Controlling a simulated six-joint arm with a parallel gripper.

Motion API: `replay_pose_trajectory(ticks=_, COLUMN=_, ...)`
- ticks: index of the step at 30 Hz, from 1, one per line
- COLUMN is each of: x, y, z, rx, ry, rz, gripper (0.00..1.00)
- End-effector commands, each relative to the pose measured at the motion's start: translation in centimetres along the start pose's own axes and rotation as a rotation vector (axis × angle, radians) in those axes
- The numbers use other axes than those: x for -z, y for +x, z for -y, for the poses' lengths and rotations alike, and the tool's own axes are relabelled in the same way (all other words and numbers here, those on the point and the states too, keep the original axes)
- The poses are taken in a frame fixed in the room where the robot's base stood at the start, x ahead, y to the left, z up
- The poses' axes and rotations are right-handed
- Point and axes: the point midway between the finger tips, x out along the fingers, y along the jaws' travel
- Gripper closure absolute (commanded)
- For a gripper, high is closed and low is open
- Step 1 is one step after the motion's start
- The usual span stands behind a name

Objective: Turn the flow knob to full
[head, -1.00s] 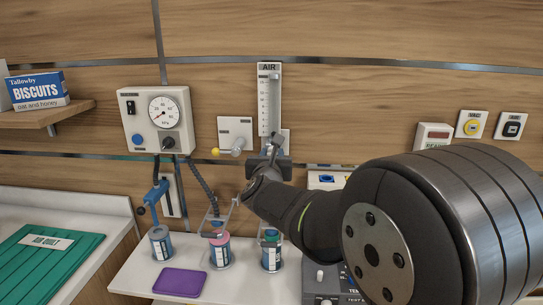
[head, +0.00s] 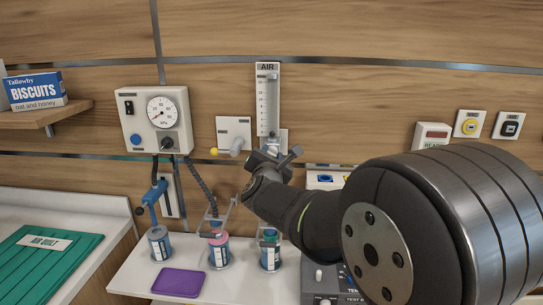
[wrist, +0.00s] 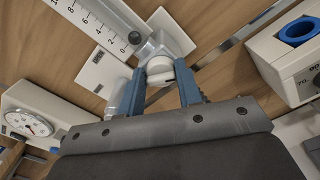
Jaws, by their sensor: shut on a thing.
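The AIR flowmeter (head: 269,98) is an upright clear tube with a printed scale on the wall in the head view. In the wrist view its tube (wrist: 100,18) runs down from the upper left, with a dark ball (wrist: 134,38) at its low end. The white, round flow knob (wrist: 160,70) sits just below the tube. My gripper (wrist: 160,84) is shut on the knob, with one blue finger on each side of it. In the head view my gripper (head: 272,154) is rolled at an angle under the flowmeter and hides the knob.
A gauge panel (head: 141,118) and a wall outlet with a yellow-tipped lever (head: 233,134) are to the left. Several bottles, including a pink-topped one (head: 218,250), stand on the shelf below. A device with a blue ring port (wrist: 298,30) is close on the right.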

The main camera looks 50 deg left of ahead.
Motion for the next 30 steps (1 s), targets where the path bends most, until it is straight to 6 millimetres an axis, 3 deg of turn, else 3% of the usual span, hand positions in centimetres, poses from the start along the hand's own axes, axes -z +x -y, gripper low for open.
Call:
replay_pose_trajectory(ticks=10, x=0.1, y=0.0, z=0.0, rx=0.000, ry=0.001, rz=-0.001, gripper=0.91)
replay_pose_trajectory(ticks=11, x=0.1, y=0.0, z=0.0, rx=0.000, ry=0.001, rz=-0.001, gripper=0.62)
replay_pose_trajectory(ticks=13, x=0.1, y=0.0, z=0.0, rx=0.000, ry=0.001, rz=-0.001, gripper=0.49)
replay_pose_trajectory(ticks=14, x=0.1, y=0.0, z=0.0, rx=0.000, ry=0.000, rz=-0.001, gripper=0.47)
replay_pose_trajectory(ticks=23, x=0.0, y=-0.2, z=0.0, rx=0.000, ry=0.000, rz=0.000, gripper=0.47)
replay_pose_trajectory(ticks=30, x=0.0, y=-3.2, z=-0.1, rx=-0.002, ry=0.000, rz=-0.001, gripper=0.47)
